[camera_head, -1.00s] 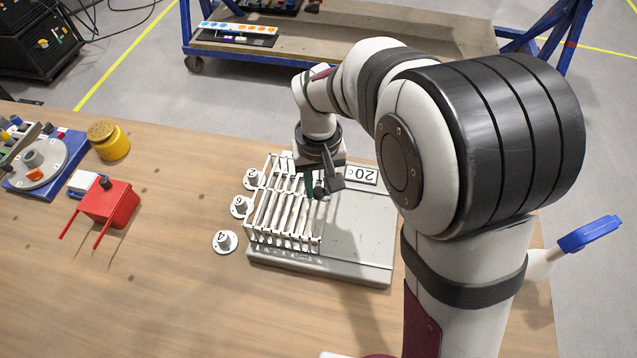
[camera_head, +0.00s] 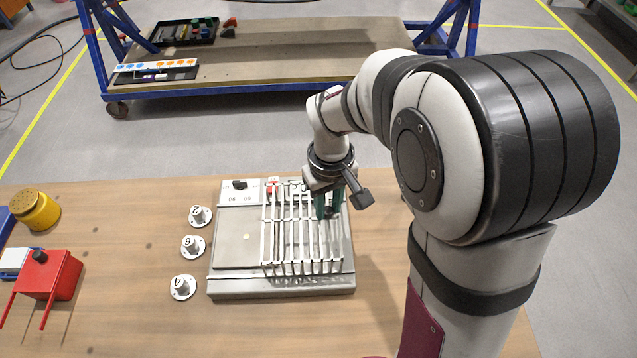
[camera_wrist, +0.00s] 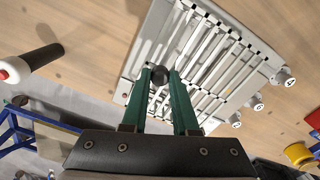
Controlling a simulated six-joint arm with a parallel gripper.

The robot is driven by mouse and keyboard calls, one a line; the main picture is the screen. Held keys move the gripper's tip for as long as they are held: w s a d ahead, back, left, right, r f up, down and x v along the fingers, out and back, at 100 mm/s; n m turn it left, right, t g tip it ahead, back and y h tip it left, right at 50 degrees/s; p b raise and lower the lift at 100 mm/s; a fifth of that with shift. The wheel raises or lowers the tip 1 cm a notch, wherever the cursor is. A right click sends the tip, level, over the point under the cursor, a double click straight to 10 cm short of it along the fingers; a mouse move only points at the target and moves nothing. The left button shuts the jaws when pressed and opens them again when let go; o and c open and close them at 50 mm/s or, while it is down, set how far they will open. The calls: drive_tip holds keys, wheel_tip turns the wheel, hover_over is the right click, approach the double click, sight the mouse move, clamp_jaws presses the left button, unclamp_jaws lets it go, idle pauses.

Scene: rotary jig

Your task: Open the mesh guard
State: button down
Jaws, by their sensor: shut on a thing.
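The mesh guard (camera_head: 290,235), a white grid of slats, stands over the right part of the grey jig base (camera_head: 228,285). The left part of the base is bare, with a flat plate (camera_head: 236,240) showing. In the wrist view the guard (camera_wrist: 205,70) lies beyond my fingers. My gripper (camera_head: 328,212) is at the guard's right side. In the wrist view its green fingers (camera_wrist: 160,82) are shut on a dark round knob (camera_wrist: 158,74). The knob's joint to the guard is hard to see.
A dark switch knob (camera_head: 239,185) sits at the base's back left. Three white numbered pegs, 2 (camera_head: 200,215), 6 (camera_head: 193,246) and 4 (camera_head: 183,286), stand left of the base.

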drive_tip(key=shift+w, duration=0.1)
drive_tip(key=c, duration=0.7)
unclamp_jaws()
wheel_tip(320, 180, up, 16)
drive_tip(key=shift+f, duration=0.1)
drive_tip(key=s+d+f+m, duration=0.1)
drive_tip(key=s+f+m, duration=0.1)
drive_tip(key=s, duration=0.4)
drive_tip(key=s+d+f+m+y, duration=0.1)
drive_tip(key=s+f+m, duration=0.2)
drive_tip(key=s, duration=0.4)
drive_tip(key=s+f+m, duration=0.2)
drive_tip(key=s+m, duration=0.3)
drive_tip(key=s, duration=0.2)
drive_tip(key=shift+d+f+y, duration=0.3)
drive_tip(key=shift+d+y, duration=0.1)
